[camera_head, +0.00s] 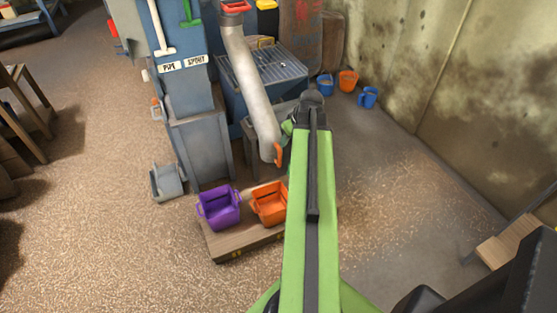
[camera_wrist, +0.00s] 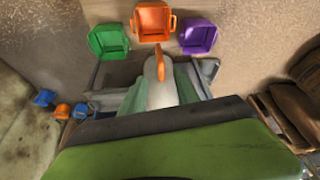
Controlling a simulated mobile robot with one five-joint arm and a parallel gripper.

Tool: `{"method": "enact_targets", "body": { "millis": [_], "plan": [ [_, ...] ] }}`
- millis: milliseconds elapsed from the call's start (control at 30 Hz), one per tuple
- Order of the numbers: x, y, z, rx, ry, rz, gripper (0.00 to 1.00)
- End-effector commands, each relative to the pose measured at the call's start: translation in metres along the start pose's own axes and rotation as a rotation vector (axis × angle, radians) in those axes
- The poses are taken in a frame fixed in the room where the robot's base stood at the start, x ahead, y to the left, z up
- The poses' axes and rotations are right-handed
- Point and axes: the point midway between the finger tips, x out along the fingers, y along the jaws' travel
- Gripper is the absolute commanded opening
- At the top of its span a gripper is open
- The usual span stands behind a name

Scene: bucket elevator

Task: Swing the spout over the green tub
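The grey spout (camera_head: 250,90) hangs from the elevator and ends in an orange handle (camera_head: 278,153), which also shows in the wrist view (camera_wrist: 161,65). The spout's lower end is near the orange tub (camera_head: 270,203), the middle one of three in the wrist view (camera_wrist: 153,20). The green tub (camera_wrist: 108,41) is left of it in the wrist view; my arm hides it in the head view. The purple tub (camera_head: 219,207) is on the other side. My gripper (camera_wrist: 163,88) has its fingers apart, with the spout showing between them; contact is unclear.
The tubs stand on a low wooden platform (camera_head: 245,240). A blue elevator casing (camera_head: 185,90) stands behind, with a grated box (camera_head: 275,70) beside it. Small blue and orange buckets (camera_head: 348,80) stand near the wall. Open floor lies at the left.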

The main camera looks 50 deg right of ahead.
Motion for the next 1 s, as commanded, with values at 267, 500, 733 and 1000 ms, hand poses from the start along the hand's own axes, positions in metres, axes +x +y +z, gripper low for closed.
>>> {"method": "enact_targets", "body": {
  "millis": [267,500,733,1000],
  "plan": [
    [0.058,0.001,0.004,0.000,-0.001,0.000,0.38],
    [0.113,0.001,0.004,0.000,-0.002,0.000,0.38],
    [0.159,0.001,0.004,0.001,-0.002,0.000,0.38],
    [0.168,0.000,0.001,0.002,-0.001,0.000,0.38]
  ]
}}
